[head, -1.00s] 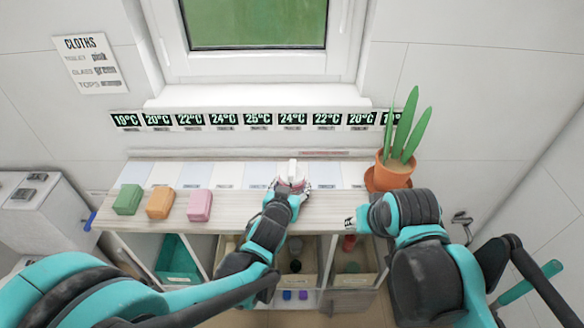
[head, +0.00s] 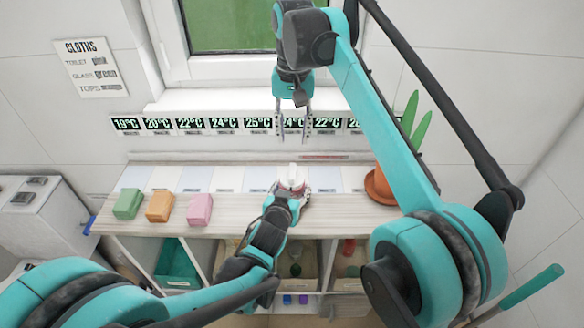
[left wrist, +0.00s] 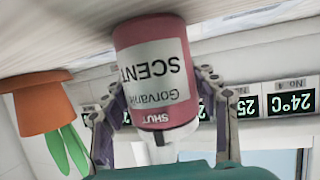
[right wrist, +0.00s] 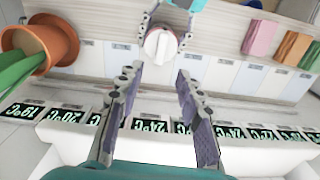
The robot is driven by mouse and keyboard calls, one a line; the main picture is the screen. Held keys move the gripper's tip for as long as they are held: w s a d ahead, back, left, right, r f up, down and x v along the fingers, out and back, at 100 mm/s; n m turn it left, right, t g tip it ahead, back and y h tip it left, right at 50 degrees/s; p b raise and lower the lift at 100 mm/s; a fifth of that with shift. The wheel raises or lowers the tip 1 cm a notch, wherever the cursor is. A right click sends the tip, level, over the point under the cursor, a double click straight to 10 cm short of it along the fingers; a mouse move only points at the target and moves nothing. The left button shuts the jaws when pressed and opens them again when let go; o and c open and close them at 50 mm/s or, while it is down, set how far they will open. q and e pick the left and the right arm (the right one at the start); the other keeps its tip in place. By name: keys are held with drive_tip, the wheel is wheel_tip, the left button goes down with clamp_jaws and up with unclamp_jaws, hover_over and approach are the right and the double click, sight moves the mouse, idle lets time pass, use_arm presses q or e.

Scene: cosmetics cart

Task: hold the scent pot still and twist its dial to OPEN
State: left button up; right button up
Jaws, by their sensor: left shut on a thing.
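The scent pot (left wrist: 158,75) is a pink-red cylinder with a white label reading SCENT and the word SHUT on its rim. It stands on the counter, and its white dial shows on top in the right wrist view (right wrist: 160,45). My left gripper (head: 290,190) is shut on the pot, one finger on each side, as the left wrist view (left wrist: 165,115) shows. My right gripper (head: 292,138) is open and empty, pointing down above and behind the pot. In the right wrist view its fingers (right wrist: 158,105) are apart, with the dial beyond them.
A potted plant (right wrist: 40,45) stands on the counter right of the scent pot. Green (head: 127,203), orange (head: 160,207) and pink (head: 200,209) blocks sit at the left. A row of temperature displays (head: 190,125) lines the wall. Open bins are below the counter.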

sight(292, 171)
wheel_tip(292, 171, down, 12)
drive_tip(key=shift+a, duration=0.1)
idle(0.5)
drive_tip(key=shift+c, duration=0.3)
clamp_jaws()
